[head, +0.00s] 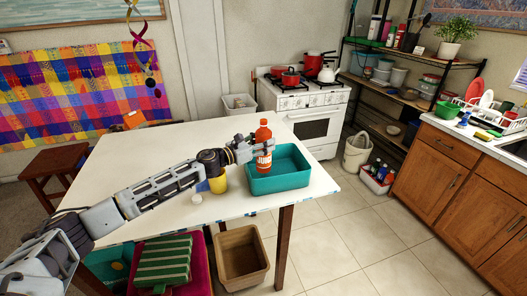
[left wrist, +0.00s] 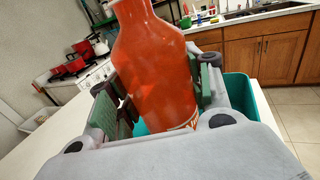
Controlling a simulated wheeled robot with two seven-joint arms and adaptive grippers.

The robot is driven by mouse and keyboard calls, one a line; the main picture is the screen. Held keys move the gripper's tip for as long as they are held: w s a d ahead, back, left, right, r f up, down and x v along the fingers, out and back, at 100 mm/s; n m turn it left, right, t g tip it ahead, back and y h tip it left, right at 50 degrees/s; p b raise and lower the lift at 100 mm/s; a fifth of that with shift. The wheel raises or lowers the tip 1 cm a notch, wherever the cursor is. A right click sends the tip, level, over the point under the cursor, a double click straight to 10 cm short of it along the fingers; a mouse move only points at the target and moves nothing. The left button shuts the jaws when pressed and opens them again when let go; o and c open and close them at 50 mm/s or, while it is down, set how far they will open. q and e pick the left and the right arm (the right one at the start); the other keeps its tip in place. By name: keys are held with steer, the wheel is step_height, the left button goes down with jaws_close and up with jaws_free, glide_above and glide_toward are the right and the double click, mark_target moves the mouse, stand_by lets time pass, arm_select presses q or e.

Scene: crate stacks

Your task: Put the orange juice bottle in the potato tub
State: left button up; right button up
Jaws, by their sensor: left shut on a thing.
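My left gripper (head: 257,150) is shut on the orange-red juice bottle (head: 264,133), which stands upright in the jaws. In the left wrist view the bottle (left wrist: 155,70) fills the middle, between the two green finger pads (left wrist: 160,95). In the head view its lower part, with a white label, overlaps a teal tub (head: 283,183) at the table's right end. I cannot tell whether its base is above the tub or inside it. The teal tub (left wrist: 240,92) also shows behind the gripper in the left wrist view. No potatoes can be made out. My right gripper is out of view.
A brown bin (head: 241,258) and another teal tub (head: 110,262) are below the table. A white tub (head: 239,104) stands beside the stove.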

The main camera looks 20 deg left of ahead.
arm_select(q)
steer(key=shift+f, duration=1.85)
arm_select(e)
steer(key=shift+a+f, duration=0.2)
arm_select(q)
steer(key=shift+f+b, duration=0.15)
steer(key=shift+b, duration=0.15)
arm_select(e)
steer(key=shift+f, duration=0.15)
arm_select(q)
steer(key=o, duration=1.3)
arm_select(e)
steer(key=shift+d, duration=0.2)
arm_select(q)
steer(key=shift+s, duration=0.1)
steer(key=b+v, duration=0.3)
steer(key=v, duration=0.8)
steer(key=shift+s+a, duration=0.25)
steer(key=shift+a, duration=0.05)
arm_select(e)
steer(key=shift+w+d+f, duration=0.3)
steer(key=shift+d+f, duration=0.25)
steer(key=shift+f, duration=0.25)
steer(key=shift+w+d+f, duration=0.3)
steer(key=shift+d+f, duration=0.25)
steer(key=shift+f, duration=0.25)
